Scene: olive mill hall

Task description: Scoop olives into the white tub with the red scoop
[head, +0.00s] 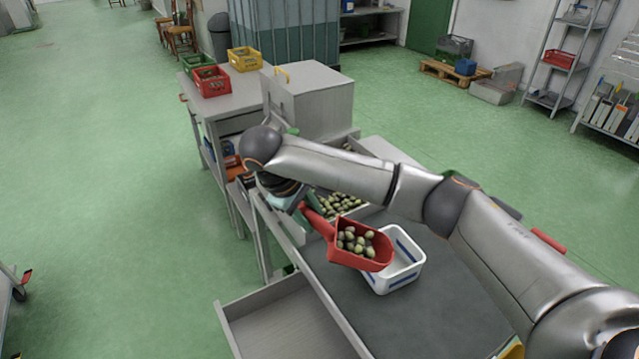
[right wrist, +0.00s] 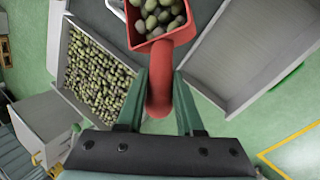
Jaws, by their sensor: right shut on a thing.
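My right gripper (head: 296,203) is shut on the handle of the red scoop (head: 338,258). The scoop is held roughly level, and its bowl carries several green and dark olives (head: 357,241). In the head view the bowl covers the left part of the white tub (head: 407,272), which stands on the dark table top. The visible part of the tub's inside looks empty. The right wrist view shows the red handle (right wrist: 160,92) between the fingers and olives in the bowl (right wrist: 156,16). My left gripper is in neither view.
A grey bin of olives (right wrist: 68,45) stands beside the scoop, partly behind my right arm in the head view. An empty grey tray (head: 285,325) sits lower at the front. Red (head: 211,82) and yellow (head: 244,59) crates stand on a back table beside a grey box (head: 320,103).

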